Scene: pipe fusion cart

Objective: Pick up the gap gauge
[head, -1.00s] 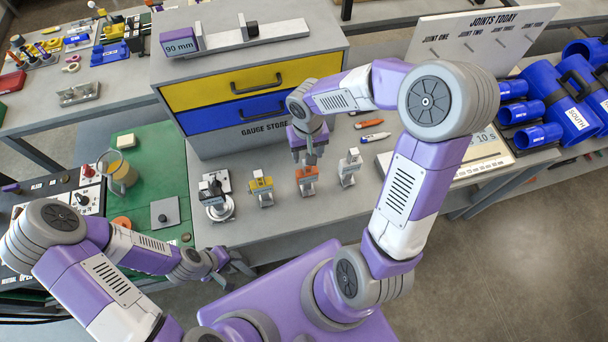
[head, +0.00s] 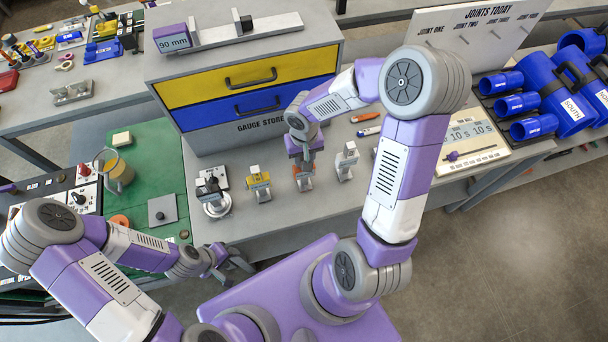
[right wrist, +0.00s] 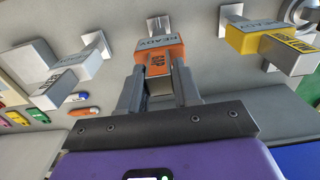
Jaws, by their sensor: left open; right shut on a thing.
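The orange gap gauge (right wrist: 160,58) is marked GAP and READY in the right wrist view, with a pale metal plate behind it. My right gripper (right wrist: 160,85) is shut on it, a dark finger on each side. In the head view my right gripper (head: 303,167) is low over the grey bench and hides most of the gauge. I cannot tell whether the gauge is clear of its base. My left gripper (head: 230,264) is open and empty by the bench's front edge, away from the gauge.
A yellow gauge (head: 260,186) stands just left of the gap gauge and a whitish one (head: 346,162) just right. A round metal device (head: 214,198) is further left. The drawer cabinet (head: 200,140) rises behind. Open bench lies in front.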

